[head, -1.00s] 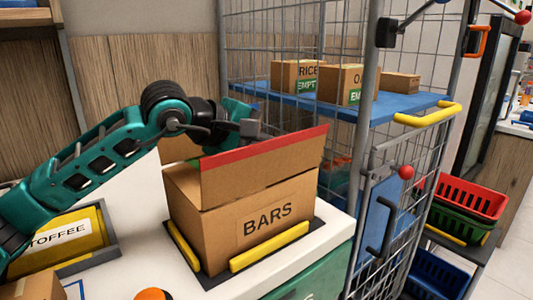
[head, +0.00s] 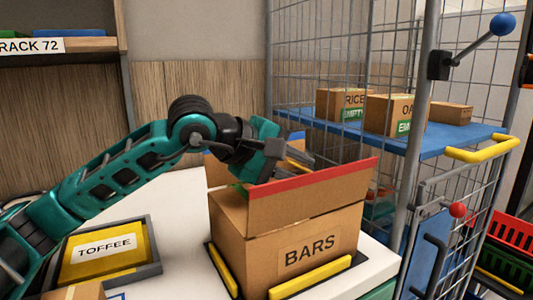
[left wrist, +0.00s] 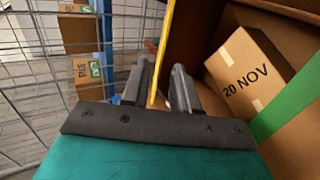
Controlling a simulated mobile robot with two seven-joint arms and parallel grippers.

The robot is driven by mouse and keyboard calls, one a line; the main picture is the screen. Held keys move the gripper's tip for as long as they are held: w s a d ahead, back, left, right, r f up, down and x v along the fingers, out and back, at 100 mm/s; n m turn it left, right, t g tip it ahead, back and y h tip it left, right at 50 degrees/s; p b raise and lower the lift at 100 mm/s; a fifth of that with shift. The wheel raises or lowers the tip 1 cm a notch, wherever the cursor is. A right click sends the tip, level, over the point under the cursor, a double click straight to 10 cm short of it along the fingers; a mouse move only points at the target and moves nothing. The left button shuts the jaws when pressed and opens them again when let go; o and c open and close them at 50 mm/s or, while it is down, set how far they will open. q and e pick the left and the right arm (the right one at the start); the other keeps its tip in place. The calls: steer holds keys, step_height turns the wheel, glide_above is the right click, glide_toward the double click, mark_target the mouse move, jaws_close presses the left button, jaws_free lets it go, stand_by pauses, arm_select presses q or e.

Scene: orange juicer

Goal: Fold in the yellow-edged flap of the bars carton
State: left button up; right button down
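The brown bars carton (head: 285,240) stands on the white counter with its top open. Its red-edged flap (head: 315,188) stands up at the front. My left gripper (head: 308,160) is over the far right part of the carton, behind that flap. In the left wrist view, the yellow-edged flap (left wrist: 167,45) shows nearly edge-on between the two spread fingers of my left gripper (left wrist: 162,85). I see a gap beside the flap, so the fingers are around it, not closed. A box marked 20 NOV (left wrist: 245,75) lies inside the carton, by a green edge (left wrist: 285,115). My right gripper is out of view.
A wire cage (head: 330,60) with a blue shelf (head: 435,138) holding small boxes stands close behind and right of the carton. Yellow rails (head: 315,278) border the carton's base. A toffee tray (head: 150,228) sits on the left of the counter. Red and green baskets stand at right.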

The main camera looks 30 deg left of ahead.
arm_select(q)
steer(key=v, duration=0.9)
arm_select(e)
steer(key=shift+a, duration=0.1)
